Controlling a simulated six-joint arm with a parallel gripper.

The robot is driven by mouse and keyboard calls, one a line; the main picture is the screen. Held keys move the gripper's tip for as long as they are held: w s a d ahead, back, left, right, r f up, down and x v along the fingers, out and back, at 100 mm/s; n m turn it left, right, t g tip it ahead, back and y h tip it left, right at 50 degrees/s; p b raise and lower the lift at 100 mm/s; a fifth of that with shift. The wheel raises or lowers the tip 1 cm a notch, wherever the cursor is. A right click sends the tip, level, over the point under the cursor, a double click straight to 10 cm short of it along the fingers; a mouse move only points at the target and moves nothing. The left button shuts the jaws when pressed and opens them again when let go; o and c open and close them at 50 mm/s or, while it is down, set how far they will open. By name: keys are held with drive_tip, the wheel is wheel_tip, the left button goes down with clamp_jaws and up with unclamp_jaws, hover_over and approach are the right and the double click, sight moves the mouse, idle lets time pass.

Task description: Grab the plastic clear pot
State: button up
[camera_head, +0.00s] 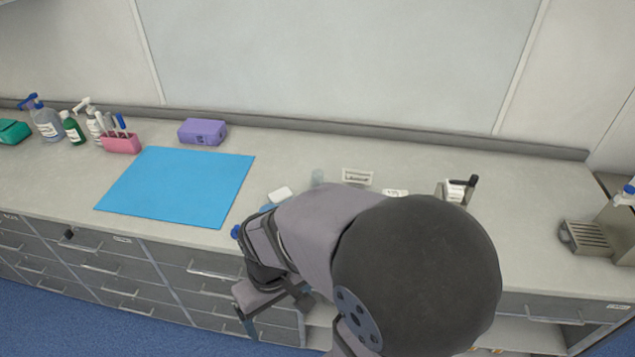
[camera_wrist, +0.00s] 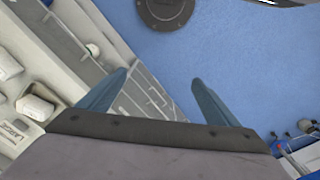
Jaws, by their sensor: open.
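A small clear, slightly greenish pot (camera_head: 318,177) stands upright on the counter in the head view, beyond my arm and left of a small label card. I cannot make it out for sure in the wrist view. My gripper (camera_wrist: 158,82) shows two blue fingers spread apart with nothing between them. In the wrist view it points down past the drawer fronts at the blue floor, in front of the counter and away from the pot. In the head view my arm hides part of the counter's front.
A blue mat (camera_head: 178,187) lies left on the counter (camera_head: 540,215). Behind it are a purple box (camera_head: 202,132), a pink holder (camera_head: 121,144) with pens and several bottles. A label card (camera_head: 357,177) stands right of the pot. A metal holder (camera_head: 455,191) stands further right.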

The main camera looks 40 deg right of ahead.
drive_tip(key=c, duration=0.8)
